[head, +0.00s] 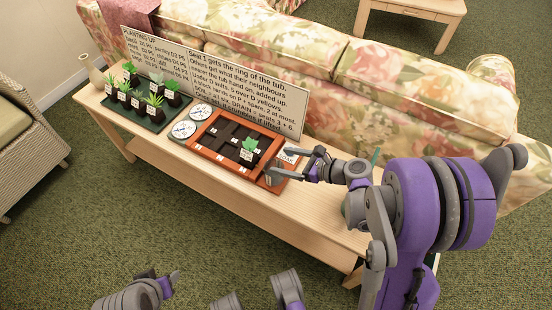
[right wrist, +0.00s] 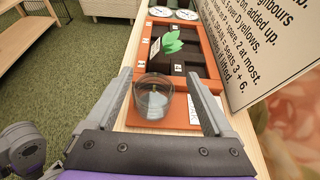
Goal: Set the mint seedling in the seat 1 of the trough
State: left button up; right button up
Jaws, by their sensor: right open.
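The trough (head: 198,149) is an orange-red planter with dark compartments on the wooden console table. One green seedling (head: 249,146) in a dark pot with a white tag stands in a compartment near its right end; it also shows in the right wrist view (right wrist: 168,44). Several tagged seedlings stand on a dark green tray (head: 153,126) at left. I cannot read which is mint. My right gripper (head: 287,166) is open at the trough's right end. In the right wrist view, a clear glass (right wrist: 153,98) sits between its spread fingers. My left gripper (head: 160,278) is low at left, away from the table.
Two round white dials (head: 183,129) lie between tray and trough. A long printed sign (head: 243,92) stands behind them, before a floral sofa (head: 428,88). A white card (head: 289,155) lies at the trough's right end.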

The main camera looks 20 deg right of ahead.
jog(key=s+a+n+g+h, duration=0.45)
jog(key=s+a+n, duration=0.25)
jog(key=s+n, duration=0.6)
jog(key=s+d+r+n+g+h, duration=0.2)
jog(key=s+n, duration=0.5)
jog(key=n, duration=0.8)
jog(key=shift+d+h, duration=0.65)
jog(key=shift+h, duration=0.3)
